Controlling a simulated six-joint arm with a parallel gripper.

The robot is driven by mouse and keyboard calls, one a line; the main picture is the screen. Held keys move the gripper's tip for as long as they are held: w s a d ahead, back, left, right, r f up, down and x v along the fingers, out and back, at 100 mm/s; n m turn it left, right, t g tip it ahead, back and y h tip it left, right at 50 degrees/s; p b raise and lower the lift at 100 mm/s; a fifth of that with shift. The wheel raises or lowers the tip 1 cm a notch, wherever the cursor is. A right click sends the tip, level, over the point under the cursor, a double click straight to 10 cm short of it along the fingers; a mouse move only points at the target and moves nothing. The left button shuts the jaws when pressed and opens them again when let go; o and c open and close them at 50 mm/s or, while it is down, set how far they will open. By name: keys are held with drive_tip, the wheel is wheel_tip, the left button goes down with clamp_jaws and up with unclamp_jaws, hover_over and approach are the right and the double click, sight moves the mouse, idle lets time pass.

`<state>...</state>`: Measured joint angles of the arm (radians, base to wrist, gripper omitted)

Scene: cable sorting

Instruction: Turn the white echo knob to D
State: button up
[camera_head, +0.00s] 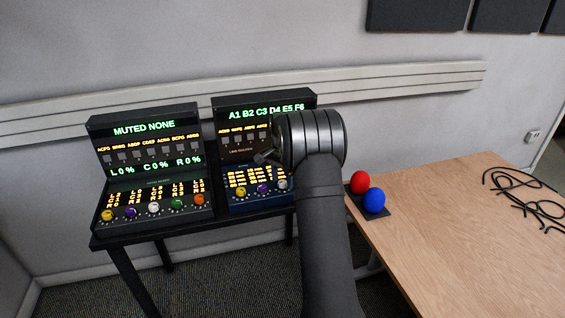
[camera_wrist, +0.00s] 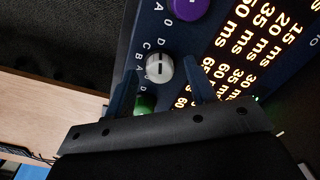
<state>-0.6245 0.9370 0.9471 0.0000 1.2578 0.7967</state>
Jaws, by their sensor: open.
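The white echo knob (camera_wrist: 160,72) is on the dark blue panel in the wrist view, with a dark line across its face. Letters stand beside it, but I cannot tell which one it points to. My gripper (camera_wrist: 158,66) is open, with one finger on each side of the white knob and a visible gap to it. In the head view, my gripper (camera_head: 265,157) is in front of the right-hand console (camera_head: 232,150), and my arm covers that console's right part. A white knob (camera_head: 282,184) shows at the arm's left edge.
A purple knob (camera_wrist: 190,8) and a green knob (camera_wrist: 146,103) flank the white one. The left console (camera_head: 151,160) has a row of coloured knobs.

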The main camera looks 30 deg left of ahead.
sight(283, 182)
wheel_tip(283, 182, up, 17)
idle(0.4)
drive_tip(key=shift+f, duration=0.2)
wheel_tip(283, 182, down, 17)
drive_tip(key=shift+f, duration=0.15)
idle(0.6)
